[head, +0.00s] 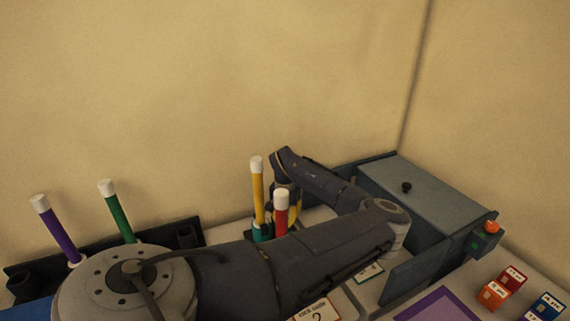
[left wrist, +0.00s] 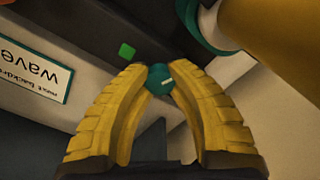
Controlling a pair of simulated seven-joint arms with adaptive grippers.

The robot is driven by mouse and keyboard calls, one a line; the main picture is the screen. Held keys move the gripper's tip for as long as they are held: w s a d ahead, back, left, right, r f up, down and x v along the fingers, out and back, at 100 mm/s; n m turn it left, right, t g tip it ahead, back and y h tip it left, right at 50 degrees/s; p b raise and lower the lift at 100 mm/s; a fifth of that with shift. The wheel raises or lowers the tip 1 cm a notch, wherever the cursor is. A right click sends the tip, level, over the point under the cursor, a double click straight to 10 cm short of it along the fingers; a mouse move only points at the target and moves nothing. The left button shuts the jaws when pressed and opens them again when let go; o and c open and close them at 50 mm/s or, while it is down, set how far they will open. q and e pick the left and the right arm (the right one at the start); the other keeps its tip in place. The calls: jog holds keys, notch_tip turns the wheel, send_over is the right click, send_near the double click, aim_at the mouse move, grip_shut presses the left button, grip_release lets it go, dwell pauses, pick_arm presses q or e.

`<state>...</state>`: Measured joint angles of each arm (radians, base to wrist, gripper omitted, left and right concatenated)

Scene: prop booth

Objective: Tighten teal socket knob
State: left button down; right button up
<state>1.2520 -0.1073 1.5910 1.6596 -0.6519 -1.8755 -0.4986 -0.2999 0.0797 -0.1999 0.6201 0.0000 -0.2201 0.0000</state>
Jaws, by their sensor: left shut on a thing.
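The teal socket knob (left wrist: 160,78) is a small round knob with a pale line on its face, seen in the left wrist view. My left gripper (left wrist: 159,84) has its two yellow fingers shut on the knob, one on each side. Just beyond it, a yellow stick stands in a teal socket (left wrist: 196,28). In the head view this yellow stick (head: 257,190) has a white tip and stands upright in the teal socket (head: 262,232). My left gripper is mostly hidden there behind a red stick (head: 281,212) and my arm. The knob is hidden in the head view. My right gripper is not in view.
A purple stick (head: 55,228) and a green stick (head: 115,208) stand at left. A grey box (head: 430,195) stands at right, near several small blocks (head: 494,294) and a purple mat (head: 445,306).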

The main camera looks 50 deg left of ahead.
pick_arm(q)
jog(key=c, duration=1.1)
grip_release()
jog(key=shift+o, duration=0.2)
notch_tip(320, 180, up, 12)
